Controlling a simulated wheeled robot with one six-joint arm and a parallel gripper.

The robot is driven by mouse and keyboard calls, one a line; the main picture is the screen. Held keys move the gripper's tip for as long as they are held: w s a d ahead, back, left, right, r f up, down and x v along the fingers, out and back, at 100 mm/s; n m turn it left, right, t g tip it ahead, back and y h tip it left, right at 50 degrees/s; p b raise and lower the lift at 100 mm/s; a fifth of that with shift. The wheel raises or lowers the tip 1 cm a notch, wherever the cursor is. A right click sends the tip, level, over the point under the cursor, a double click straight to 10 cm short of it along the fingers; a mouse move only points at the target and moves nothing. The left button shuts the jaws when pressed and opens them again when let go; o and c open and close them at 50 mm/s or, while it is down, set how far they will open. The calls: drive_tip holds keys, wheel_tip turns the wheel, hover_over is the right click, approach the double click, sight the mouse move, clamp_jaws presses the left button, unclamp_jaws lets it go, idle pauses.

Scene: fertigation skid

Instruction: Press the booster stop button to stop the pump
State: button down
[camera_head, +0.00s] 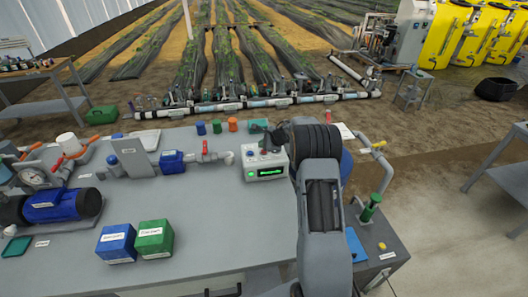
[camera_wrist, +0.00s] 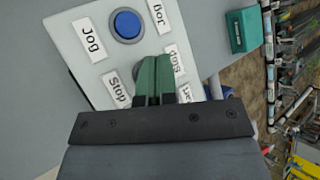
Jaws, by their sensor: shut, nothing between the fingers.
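The control box (camera_head: 265,164) stands on the grey bench, with a lit green display and small buttons on top. In the wrist view its pale panel (camera_wrist: 88,42) carries a blue button (camera_wrist: 127,24) between two "Jog" labels. Two "Stop" labels (camera_wrist: 116,88) lie lower on the panel, either side of my fingers. My gripper (camera_wrist: 156,62) is shut and empty, its green fingertips over the panel between these labels. The fingers cover most of the button there, so I cannot tell whether they touch it. In the head view my arm hides the box's right side.
A blue block (camera_head: 117,243) and a green block (camera_head: 154,238) sit at the bench front. A blue pump (camera_head: 55,205), a gauge and red-handled valves stand at left. A pipe with a yellow-handled valve (camera_head: 378,146) rises at right. The bench centre is clear.

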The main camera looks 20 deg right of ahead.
drive_tip(key=shift+f, duration=0.1)
drive_tip(key=shift+f+b, duration=0.35)
drive_tip(key=shift+b, duration=0.25)
drive_tip(key=shift+f+b, duration=0.35)
drive_tip(key=shift+b, duration=0.1)
idle(0.5)
drive_tip(key=shift+r, duration=0.1)
idle(0.3)
drive_tip(key=shift+r+p, duration=0.4)
drive_tip(key=shift+r, duration=0.3)
drive_tip(key=shift+r+p, duration=1.65)
drive_tip(key=shift+r, duration=0.9)
